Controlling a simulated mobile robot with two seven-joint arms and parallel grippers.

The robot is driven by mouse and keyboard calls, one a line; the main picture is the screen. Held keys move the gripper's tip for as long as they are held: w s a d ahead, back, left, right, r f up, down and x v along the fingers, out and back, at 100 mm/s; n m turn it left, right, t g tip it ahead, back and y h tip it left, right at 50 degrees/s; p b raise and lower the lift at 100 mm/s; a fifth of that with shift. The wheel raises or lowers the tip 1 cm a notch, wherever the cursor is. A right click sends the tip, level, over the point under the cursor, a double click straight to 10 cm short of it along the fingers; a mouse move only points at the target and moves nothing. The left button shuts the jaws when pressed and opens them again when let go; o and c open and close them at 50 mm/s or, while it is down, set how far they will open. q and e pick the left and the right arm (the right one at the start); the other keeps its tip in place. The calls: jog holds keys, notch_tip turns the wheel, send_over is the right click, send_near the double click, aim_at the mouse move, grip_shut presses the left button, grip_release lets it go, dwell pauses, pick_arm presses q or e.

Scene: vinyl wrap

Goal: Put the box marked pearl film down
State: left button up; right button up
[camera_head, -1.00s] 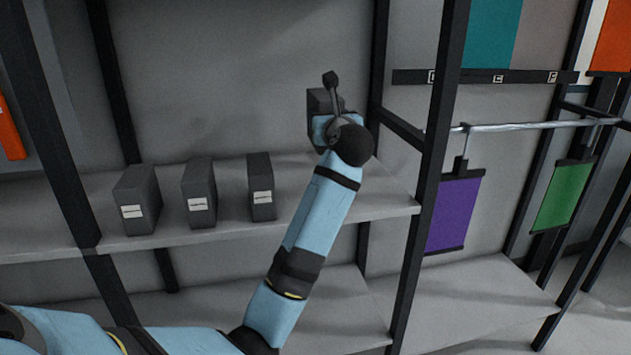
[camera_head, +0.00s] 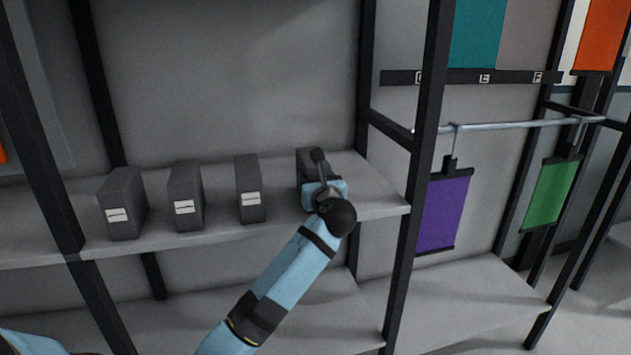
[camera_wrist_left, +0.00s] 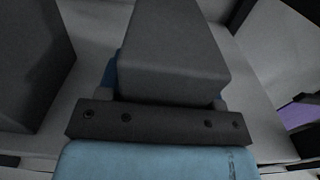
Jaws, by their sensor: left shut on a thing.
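My left gripper (camera_head: 324,188) is shut on a dark grey box (camera_head: 306,160) at the right end of the upper shelf (camera_head: 375,205). The box is upright and mostly hidden behind my gripper and wrist in the head view. I cannot tell whether its base touches the shelf. In the left wrist view the box (camera_wrist_left: 170,55) fills the space between the fingers. Its label is not visible in either view. My right gripper is not in view.
Three similar dark boxes (camera_head: 123,205), (camera_head: 186,197), (camera_head: 250,190) with white labels stand to the left on the shelf. A black upright post (camera_head: 425,130) is close on the right. Purple (camera_head: 442,212) and green (camera_head: 550,195) sheets hang beyond it.

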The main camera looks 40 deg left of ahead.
pick_arm(q)
jog(key=shift+f, duration=0.15)
jog(key=o, duration=1)
jog(key=shift+o, duration=0.2)
